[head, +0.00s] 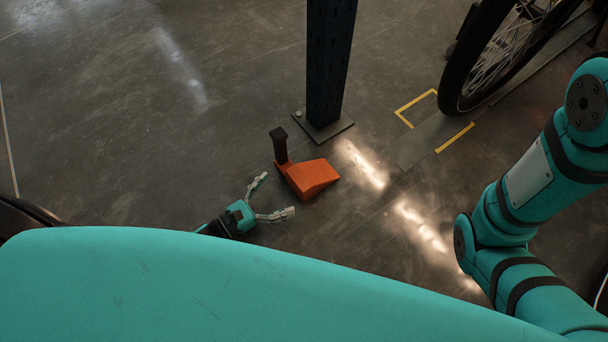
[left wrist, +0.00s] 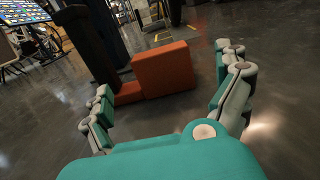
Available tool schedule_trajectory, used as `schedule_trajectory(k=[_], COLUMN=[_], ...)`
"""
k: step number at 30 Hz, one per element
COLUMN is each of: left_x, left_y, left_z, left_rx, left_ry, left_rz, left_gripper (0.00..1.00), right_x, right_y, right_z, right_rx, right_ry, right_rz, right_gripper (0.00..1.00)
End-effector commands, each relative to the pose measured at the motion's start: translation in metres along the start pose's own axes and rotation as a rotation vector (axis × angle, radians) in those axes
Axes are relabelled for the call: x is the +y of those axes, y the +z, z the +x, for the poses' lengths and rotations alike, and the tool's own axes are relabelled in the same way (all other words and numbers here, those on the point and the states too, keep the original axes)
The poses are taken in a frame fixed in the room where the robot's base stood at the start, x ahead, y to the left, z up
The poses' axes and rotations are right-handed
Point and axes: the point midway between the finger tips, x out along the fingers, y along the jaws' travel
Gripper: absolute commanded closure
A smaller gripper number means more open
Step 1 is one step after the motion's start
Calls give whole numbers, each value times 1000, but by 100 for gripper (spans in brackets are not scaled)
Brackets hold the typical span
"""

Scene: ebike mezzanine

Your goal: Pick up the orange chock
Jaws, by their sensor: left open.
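The orange chock (head: 311,177) is a wedge with an upright black handle (head: 279,145), on the grey floor near the foot of a dark post. In the left wrist view the chock (left wrist: 166,69) shows ahead, between and beyond the fingers, with its dark handle to the left. My left gripper (head: 275,197) is open and empty, low near the floor, just to the left of and nearer than the chock. Its spread fingers show in the left wrist view (left wrist: 165,98). They look apart from the chock. My right arm shows at the right, but its gripper is out of view.
The dark post (head: 328,62) stands on a base plate (head: 325,127) just behind the chock. A bike wheel (head: 502,50) stands at the upper right beside yellow floor marks (head: 455,137). The floor to the left is clear. A lit screen (left wrist: 24,12) shows in the left wrist view.

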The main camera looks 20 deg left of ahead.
Motion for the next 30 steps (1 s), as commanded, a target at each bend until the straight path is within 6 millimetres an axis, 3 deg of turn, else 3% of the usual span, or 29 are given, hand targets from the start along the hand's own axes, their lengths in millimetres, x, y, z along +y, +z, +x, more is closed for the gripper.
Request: schedule_trajectory(k=[3,11,19,29,30], left_x=[0,0,0,0,0], left_y=[-3,-2,-3,0,0], left_z=[22,42,80,88,88], left_rx=[-3,-1,0,2,2], left_ry=[-1,-1,0,1,1], left_rz=[0,0,-1,-2,-2], left_gripper=[0,0,0,0,5], right_x=[-2,-4,-9,-9,-9], right_y=[-4,-6,-14,-15,-15], right_z=[-11,-19,-42,-43,-43], right_rx=[-1,-1,-1,-2,-2], right_ry=[0,0,0,0,0], right_rz=[0,0,0,0,0], right_gripper=[40,40,40,40,40])
